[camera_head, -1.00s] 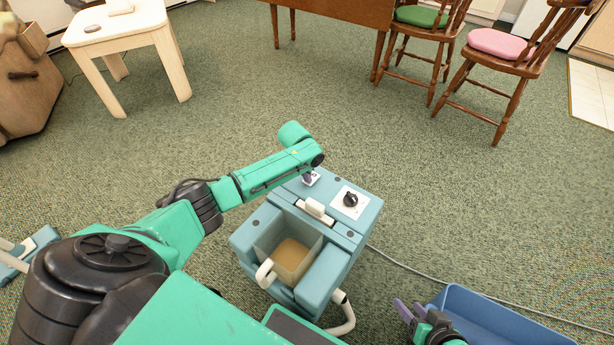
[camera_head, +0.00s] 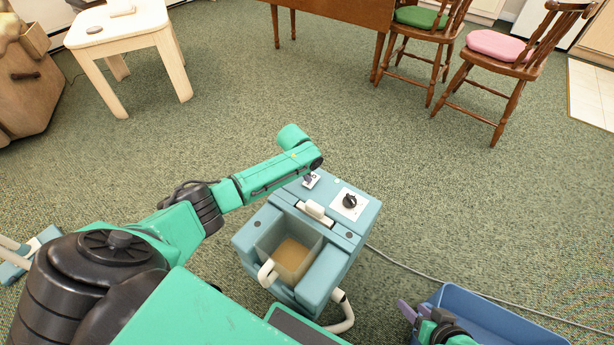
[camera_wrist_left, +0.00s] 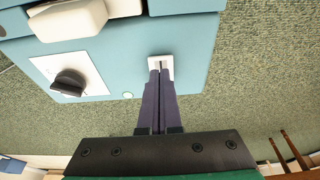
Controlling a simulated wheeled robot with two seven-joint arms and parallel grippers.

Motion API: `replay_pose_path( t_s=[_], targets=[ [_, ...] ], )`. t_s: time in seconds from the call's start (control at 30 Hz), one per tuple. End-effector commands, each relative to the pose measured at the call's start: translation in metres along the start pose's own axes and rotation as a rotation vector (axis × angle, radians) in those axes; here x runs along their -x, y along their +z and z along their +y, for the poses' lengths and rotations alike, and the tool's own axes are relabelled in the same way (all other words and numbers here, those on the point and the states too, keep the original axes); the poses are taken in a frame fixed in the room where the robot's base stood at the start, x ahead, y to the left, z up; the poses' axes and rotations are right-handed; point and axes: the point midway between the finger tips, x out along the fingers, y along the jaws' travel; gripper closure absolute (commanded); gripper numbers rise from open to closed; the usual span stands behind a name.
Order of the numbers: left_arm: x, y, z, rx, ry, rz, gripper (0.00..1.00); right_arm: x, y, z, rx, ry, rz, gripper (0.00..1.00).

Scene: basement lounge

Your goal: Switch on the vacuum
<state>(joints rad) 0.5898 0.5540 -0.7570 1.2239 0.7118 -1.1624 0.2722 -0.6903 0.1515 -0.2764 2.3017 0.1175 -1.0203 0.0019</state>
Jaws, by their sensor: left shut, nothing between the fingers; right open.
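The vacuum (camera_head: 330,262) is a blue box standing on the carpet in the head view, with an open bin in its top. A black dial (camera_head: 349,201) sits on a white plate, also seen in the left wrist view (camera_wrist_left: 69,83). The small white switch plate (camera_wrist_left: 160,62) is at the fingertips of my left gripper (camera_wrist_left: 159,75). The fingers are shut and empty, and hide most of the switch, so its position is unclear. A small pale green spot (camera_wrist_left: 127,95) shows on the casing between plate and dial. My right gripper (camera_head: 412,312) is open at bottom right.
A blue tray (camera_head: 500,310) lies near my right gripper, with a cable (camera_head: 420,275) on the carpet behind it. A pale table (camera_head: 118,32) and wooden chairs (camera_head: 500,70) stand farther back. The carpet between is clear.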

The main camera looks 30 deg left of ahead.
Motion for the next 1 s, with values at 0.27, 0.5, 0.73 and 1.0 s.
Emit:
replay_pose_path(
  t_s=[0.27,0.5,0.73,1.0],
  targets=[
    [0.023,-0.004,-0.001,0.001,0.000,0.000,1.00,0.023,-0.015,-0.005,0.000,0.000,0.000,0.50],
    [0.071,-0.002,-0.004,-0.001,0.000,-0.001,1.00,0.062,-0.041,-0.014,0.000,0.000,0.000,0.50],
    [0.120,0.010,-0.004,0.000,-0.001,0.000,1.00,0.081,-0.053,-0.018,0.000,0.000,0.000,0.50],
    [0.138,0.016,-0.003,0.002,0.000,-0.001,1.00,0.085,-0.056,-0.018,0.000,0.000,0.000,0.50]
  ],
)
